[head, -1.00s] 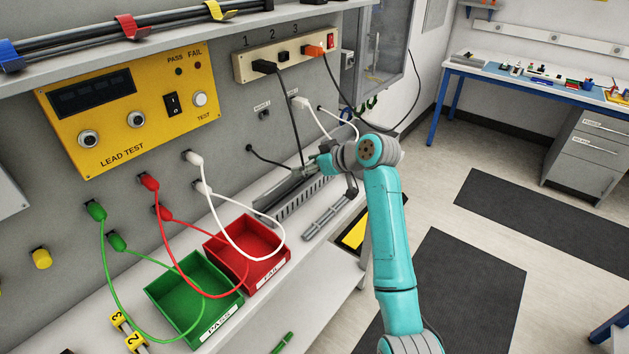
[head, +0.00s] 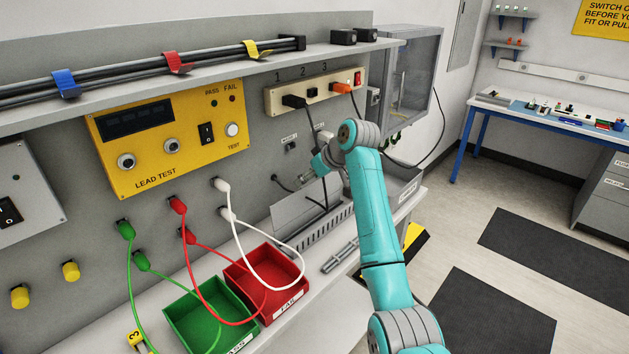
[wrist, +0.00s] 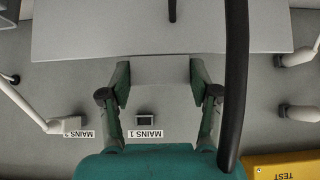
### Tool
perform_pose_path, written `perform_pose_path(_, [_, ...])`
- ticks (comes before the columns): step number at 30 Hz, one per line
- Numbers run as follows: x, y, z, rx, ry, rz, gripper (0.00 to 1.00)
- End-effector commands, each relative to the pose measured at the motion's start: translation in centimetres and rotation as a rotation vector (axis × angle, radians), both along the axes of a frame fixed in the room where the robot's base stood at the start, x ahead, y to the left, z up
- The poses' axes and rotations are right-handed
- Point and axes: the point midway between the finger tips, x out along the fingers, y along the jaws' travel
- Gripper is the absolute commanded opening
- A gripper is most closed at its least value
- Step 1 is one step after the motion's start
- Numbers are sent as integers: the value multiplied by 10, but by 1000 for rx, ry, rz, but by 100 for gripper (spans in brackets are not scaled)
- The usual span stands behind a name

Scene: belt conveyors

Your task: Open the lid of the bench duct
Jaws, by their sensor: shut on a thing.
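The bench duct (head: 325,228) is a grey slotted channel on the bench, behind the red tray. Its flat grey lid (head: 290,212) stands raised at the duct's back side, facing me. In the wrist view the lid (wrist: 90,30) is a wide pale panel with a tab (wrist: 160,70) between my fingers. My gripper (wrist: 158,75) is shut on this tab, at the lid's raised edge. In the head view my gripper (head: 308,177) is small and partly hidden by my wrist.
A black cable (wrist: 236,80) hangs close beside my gripper from the socket strip (head: 318,90). The red tray (head: 297,294) and green tray (head: 240,325) stand in front, with looped leads. Grey rods (head: 341,256) lie beside the duct. The shelf (head: 220,72) overhangs above.

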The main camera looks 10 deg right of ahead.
Motion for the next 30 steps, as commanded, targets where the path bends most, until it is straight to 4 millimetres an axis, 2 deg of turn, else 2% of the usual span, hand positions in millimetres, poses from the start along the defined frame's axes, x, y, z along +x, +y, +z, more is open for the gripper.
perform_pose_path(1, [3, 2, 5, 2, -11, 0, 0])
perform_pose_path(8, [8, 5, 4, 3, -11, -1, 0])
perform_pose_path(22, [9, 6, 4, 3, -14, -1, 0])
perform_pose_path(23, [9, 6, 4, 3, -14, -1, 67])
perform_pose_path(25, [9, 6, 4, 2, -13, -1, 84])
perform_pose_path(26, [9, 6, 4, 2, -12, -1, 88])
perform_pose_path(30, [9, 6, 2, 2, -8, -1, 88])
